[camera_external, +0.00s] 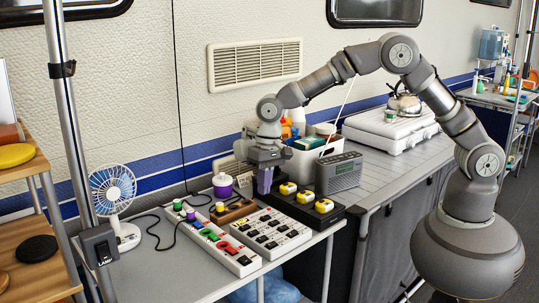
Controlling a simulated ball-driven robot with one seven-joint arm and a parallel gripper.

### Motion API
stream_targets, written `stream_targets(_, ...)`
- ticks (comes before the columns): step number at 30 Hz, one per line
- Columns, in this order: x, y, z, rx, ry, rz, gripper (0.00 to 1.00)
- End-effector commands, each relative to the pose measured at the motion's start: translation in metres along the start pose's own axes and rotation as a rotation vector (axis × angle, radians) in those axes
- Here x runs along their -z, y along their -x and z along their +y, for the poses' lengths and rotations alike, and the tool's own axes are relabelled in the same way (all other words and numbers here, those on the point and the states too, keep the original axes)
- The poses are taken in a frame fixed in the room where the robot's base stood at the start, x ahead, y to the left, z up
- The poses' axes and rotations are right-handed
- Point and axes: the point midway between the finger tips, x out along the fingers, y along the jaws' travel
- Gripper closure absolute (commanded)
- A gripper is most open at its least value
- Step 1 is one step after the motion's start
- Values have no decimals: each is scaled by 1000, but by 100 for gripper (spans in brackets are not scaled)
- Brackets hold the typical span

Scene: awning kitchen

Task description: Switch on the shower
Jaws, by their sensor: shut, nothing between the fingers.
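No shower can be made out, and I cannot tell which switch belongs to it. A white panel with rows of black switches (272,233) lies on the grey table. Left of it is a long white strip with green and red parts (219,243). Right of it is a black box with several yellow-topped white knobs (304,207). My gripper (264,189) points down, shut and empty, at the back of the switch panel and the black box. Whether it touches anything is unclear. Small labels are unreadable here.
A fan (113,200) stands at the left, near a dark box marked LAMP (100,246). A wooden block with knobs (234,210) and a purple-and-white pot (222,186) stand close to my gripper. A grey radio (338,174) is to the right. The front left tabletop is clear.

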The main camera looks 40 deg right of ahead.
Motion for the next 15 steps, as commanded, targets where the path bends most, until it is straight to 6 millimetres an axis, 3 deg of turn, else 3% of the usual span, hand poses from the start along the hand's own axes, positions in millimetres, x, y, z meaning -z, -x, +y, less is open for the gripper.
stream_targets(10, 0, 0, -1, 1, 0, 0, 100)
stream_targets(15, 0, -19, -1, 0, 1, 0, 100)
